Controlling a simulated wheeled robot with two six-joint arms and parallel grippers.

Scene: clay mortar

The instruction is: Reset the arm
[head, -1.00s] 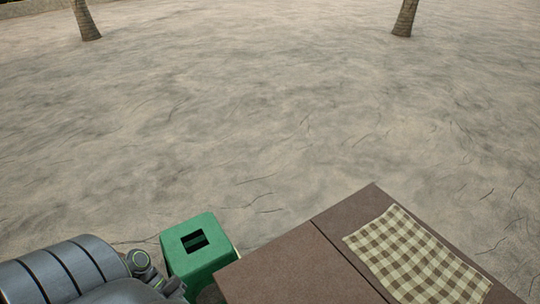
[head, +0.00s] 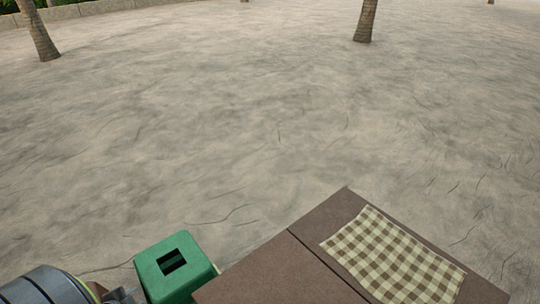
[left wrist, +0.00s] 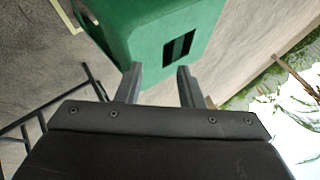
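My left gripper (left wrist: 158,82) is in the left wrist view, its two dark fingers apart with nothing between them. Beyond the fingertips in that view is a green box (left wrist: 135,35) with a dark rectangular slot. In the head view the same green box (head: 200,268) stands at the bottom, just left of the brown table. Part of my left arm (head: 45,285) shows at the lower left corner of the head view, beside the box. My right gripper is in neither view.
A brown table (head: 265,270) fills the lower right of the head view, with a checkered cloth (head: 392,258) on it. Open sandy ground (head: 270,120) lies beyond. Tree trunks (head: 366,20) and a low wall (head: 75,10) stand far off.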

